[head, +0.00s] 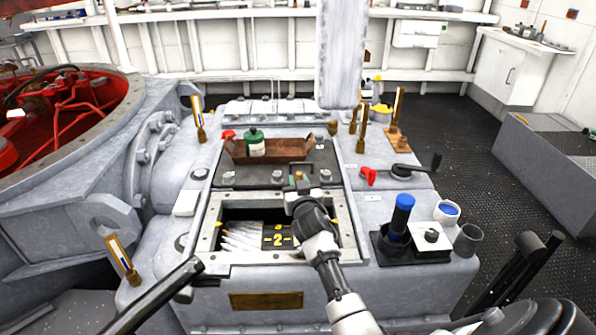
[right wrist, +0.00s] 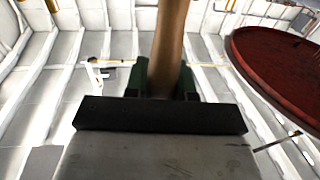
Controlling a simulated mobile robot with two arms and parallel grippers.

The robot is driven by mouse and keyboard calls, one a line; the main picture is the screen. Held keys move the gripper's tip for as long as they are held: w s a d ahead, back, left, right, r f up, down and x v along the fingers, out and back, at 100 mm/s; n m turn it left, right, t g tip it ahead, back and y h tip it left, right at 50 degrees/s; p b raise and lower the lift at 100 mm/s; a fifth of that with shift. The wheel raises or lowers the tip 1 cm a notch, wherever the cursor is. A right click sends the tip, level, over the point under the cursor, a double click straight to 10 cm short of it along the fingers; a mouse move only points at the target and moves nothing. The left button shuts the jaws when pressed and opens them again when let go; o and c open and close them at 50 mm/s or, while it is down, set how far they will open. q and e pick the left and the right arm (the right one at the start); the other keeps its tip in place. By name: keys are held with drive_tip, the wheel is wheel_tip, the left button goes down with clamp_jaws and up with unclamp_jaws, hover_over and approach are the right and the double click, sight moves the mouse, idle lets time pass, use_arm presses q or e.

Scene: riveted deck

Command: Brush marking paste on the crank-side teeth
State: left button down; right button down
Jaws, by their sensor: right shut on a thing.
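My right gripper (head: 299,184) is above the open hatch in the grey gear housing. It is shut on a brown wooden handle (right wrist: 172,45), which stands between its green finger pads in the right wrist view. The handle's working end is not clear. Pale gear teeth (head: 240,241) show inside the hatch, beside a black plate marked with a yellow 2 (head: 280,238). My right arm covers the hatch's right part. A white cup with blue contents (head: 447,211) stands on the housing to the right. A black crank (head: 408,170) with a red part lies behind it. My left gripper is not seen.
A brown tray (head: 285,150) with a green-and-white bottle (head: 255,146) lies behind the hatch. A blue-handled tool (head: 402,214) and a grey cup (head: 467,240) stand at the right. Upright brass pieces stand around the housing. A dark bar (head: 155,295) crosses the lower left.

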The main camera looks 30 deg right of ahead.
drive_tip(key=shift+s+r+p, duration=0.1)
drive_tip(key=shift+r+p, duration=0.7)
drive_tip(key=shift+r, duration=0.55)
